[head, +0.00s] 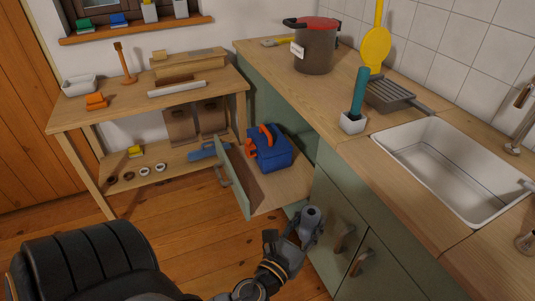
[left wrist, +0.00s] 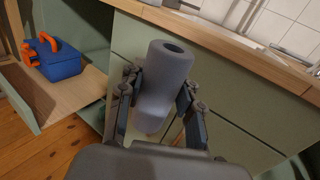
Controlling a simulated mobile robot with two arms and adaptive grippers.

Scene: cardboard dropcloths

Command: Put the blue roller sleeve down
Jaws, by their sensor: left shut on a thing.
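The blue roller sleeve (head: 311,217) is a grey-blue hollow cylinder; its open end faces up in the head view. My left gripper (head: 297,238) is shut on it, holding it in front of the green cabinet fronts. In the left wrist view the sleeve (left wrist: 164,82) stands between the two fingers of the left gripper (left wrist: 158,98), slightly tilted, with its dark hole at the top. It appears held in the air. My right gripper is not in view.
An open compartment (head: 285,194) beside the sleeve holds a blue toolbox (head: 270,152) with orange parts. Above are the wooden counter (head: 345,150), a sink (head: 440,165), a pot (head: 315,50) and a white holder (head: 352,123). A wooden workbench (head: 125,105) stands left.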

